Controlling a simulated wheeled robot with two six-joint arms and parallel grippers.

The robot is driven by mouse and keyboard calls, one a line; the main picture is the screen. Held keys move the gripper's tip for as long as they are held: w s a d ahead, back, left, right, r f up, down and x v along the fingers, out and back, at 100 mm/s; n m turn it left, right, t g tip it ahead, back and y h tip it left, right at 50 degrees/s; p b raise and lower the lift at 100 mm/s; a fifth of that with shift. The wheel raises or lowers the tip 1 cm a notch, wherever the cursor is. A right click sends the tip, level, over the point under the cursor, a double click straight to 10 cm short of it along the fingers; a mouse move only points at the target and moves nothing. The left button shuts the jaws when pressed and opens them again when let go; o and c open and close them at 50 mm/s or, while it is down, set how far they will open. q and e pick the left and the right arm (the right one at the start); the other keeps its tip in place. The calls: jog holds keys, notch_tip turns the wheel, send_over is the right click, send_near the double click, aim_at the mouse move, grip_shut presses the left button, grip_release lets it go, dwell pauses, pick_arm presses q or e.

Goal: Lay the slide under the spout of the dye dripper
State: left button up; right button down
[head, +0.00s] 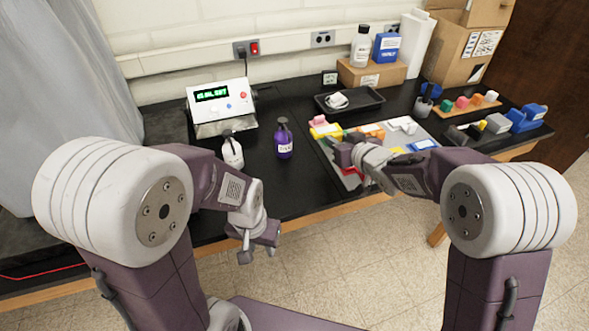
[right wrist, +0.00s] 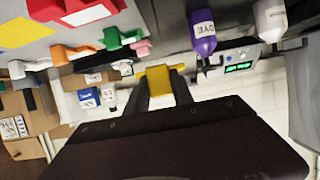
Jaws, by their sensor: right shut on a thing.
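My right gripper (right wrist: 160,88) is shut on a yellow piece (right wrist: 168,78), seen between its fingertips in the right wrist view. I cannot tell whether this piece is part of the slide. In the head view my right gripper (head: 352,152) is over the coloured mat on the right side of the bench. My left gripper (head: 257,246) is open and empty, in front of the bench edge.
A purple dye bottle (head: 284,138) and a white bottle (head: 232,152) stand in front of the device. The mat (head: 350,178) carries several coloured pieces. A black tray (head: 366,102) lies behind it. Dark bench surface between bottles and mat is clear.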

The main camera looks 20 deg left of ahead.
jog(key=shift+w+d, duration=0.1)
jog(key=shift+d, duration=0.05)
jog(key=s+a+f+b, duration=0.2)
jog(key=s+a+f, duration=0.1)
jog(key=a, duration=0.2)
send_over(295, 178)
notch_tip(295, 178, down, 4)
jog(key=shift+r+p, duration=0.15)
jog(key=shift+p, duration=0.2)
notch_tip(295, 178, down, 4)
jog(key=shift+f, duration=0.1)
jog(key=shift+f+b, duration=0.2)
jog(key=shift+b, duration=0.15)
jog(key=c, duration=1.1)
grip_release()
jog(key=shift+r, duration=0.1)
